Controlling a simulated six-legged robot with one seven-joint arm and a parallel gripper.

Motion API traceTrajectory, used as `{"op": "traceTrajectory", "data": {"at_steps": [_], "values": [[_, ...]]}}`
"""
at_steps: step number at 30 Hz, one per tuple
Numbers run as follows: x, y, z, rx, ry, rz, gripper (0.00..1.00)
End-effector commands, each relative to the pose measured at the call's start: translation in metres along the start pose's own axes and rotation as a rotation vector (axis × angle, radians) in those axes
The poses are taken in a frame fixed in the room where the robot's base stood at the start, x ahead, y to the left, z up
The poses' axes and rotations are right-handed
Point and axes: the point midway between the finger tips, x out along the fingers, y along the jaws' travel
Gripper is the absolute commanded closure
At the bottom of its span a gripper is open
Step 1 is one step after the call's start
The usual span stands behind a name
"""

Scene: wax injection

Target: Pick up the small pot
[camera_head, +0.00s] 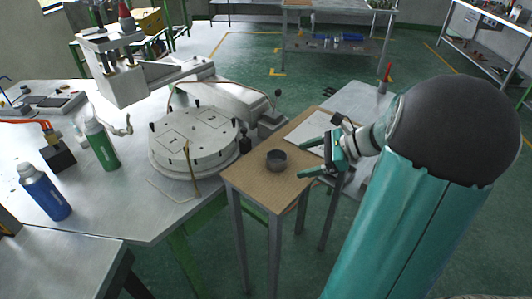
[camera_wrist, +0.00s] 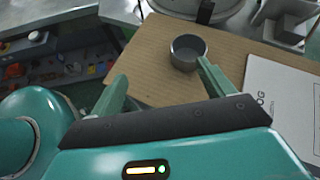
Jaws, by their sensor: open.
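The small pot (camera_head: 276,159) is a dark grey, open, round cup standing upright on a small wooden-topped table (camera_head: 248,178). In the wrist view the pot (camera_wrist: 187,52) is near the top, beyond the tip of the right finger. My gripper (camera_head: 307,159) is open and empty, to the right of the pot in the head view. Its two teal fingers also show in the wrist view (camera_wrist: 160,85). The pot is not between the fingers there; the right fingertip overlaps or lies very near its lower right edge, and I cannot tell whether they touch.
A white paper or booklet (camera_wrist: 283,95) lies on the wooden top, right of the pot. A round machine plate (camera_head: 195,140) stands left of it on a metal workbench. A blue bottle (camera_head: 45,192) and a green bottle (camera_head: 102,145) stand farther left.

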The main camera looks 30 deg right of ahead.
Motion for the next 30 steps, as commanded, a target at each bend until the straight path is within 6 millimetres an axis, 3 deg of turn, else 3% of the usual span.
{"op": "traceTrajectory", "data": {"at_steps": [3, 8, 21, 30], "values": [[-0.025, -0.017, -0.024, 0.141, -0.097, -0.088, 0.19], [-0.034, -0.025, -0.034, 0.205, -0.149, -0.128, 0.19], [0.04, -0.038, -0.024, 0.204, -0.148, -0.127, 0.19], [0.067, -0.046, -0.02, 0.204, -0.148, -0.127, 0.19]]}}
